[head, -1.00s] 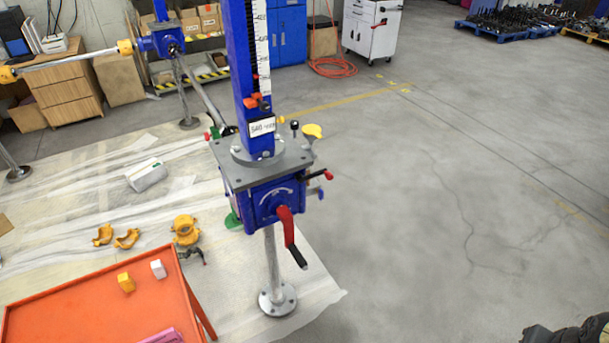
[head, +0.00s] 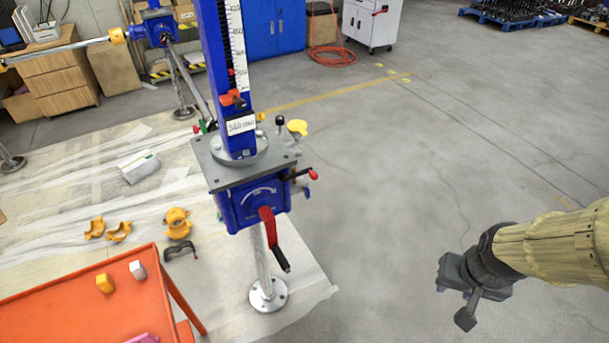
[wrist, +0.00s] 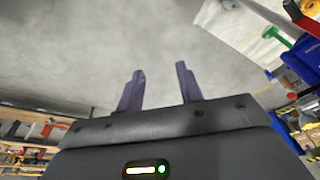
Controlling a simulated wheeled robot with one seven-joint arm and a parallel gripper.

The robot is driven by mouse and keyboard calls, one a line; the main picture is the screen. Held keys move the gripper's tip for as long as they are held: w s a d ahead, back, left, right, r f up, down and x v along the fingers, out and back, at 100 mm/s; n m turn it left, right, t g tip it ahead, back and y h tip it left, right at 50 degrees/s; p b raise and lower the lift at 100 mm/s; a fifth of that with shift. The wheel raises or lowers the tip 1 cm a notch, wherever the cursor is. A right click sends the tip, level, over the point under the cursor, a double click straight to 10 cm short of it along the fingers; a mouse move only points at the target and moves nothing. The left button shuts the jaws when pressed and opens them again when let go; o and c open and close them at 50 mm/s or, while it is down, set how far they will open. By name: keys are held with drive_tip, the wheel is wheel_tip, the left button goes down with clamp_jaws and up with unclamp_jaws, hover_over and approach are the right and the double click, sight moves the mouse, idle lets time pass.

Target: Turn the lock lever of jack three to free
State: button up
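A blue screw jack (head: 250,203) stands at the centre of the head view, with a grey top plate (head: 245,163) and a tall blue column. A short black lever with a red tip (head: 313,175) sticks out from its right side. A red crank with a black grip (head: 268,230) hangs at its front. I cannot read a jack number. My gripper (head: 461,300) is at the lower right, well apart from the jack, over bare floor. In the wrist view its two dark fingers (wrist: 158,85) stand apart with nothing between them. A dark and red part (wrist: 300,14) shows at that view's upper right.
An orange table (head: 85,300) with small blocks stands at the lower left. Yellow clamp parts (head: 178,225) lie on the sheeting beside it. A second blue jack (head: 155,28) stands behind, linked by a shaft. The floor right of the jack is clear.

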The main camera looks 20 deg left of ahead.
drive_tip(key=shift+w, duration=0.2)
drive_tip(key=shift+s+d, duration=0.1)
drive_tip(key=shift+o, duration=0.5)
drive_tip(key=shift+s, duration=0.15)
drive_tip(key=w+a+f+n+t+y+b, duration=0.2)
drive_tip(key=w+a+f+n+b, duration=0.1)
drive_tip(key=w+a+f, duration=0.3)
drive_tip(key=w+a+f+n+t+y+b, duration=0.1)
drive_tip(key=w+a+f+n+t+b, duration=0.25)
drive_tip(key=w, duration=0.45)
drive_tip(key=w+a+n+t+y+b, duration=0.3)
drive_tip(key=a+y+b, duration=0.2)
drive_tip(key=a+y, duration=0.5)
drive_tip(key=a, duration=0.5)
drive_tip(key=shift+a+f+y, duration=0.15)
drive_tip(key=shift+f+y, duration=0.1)
drive_tip(key=shift+y, duration=0.15)
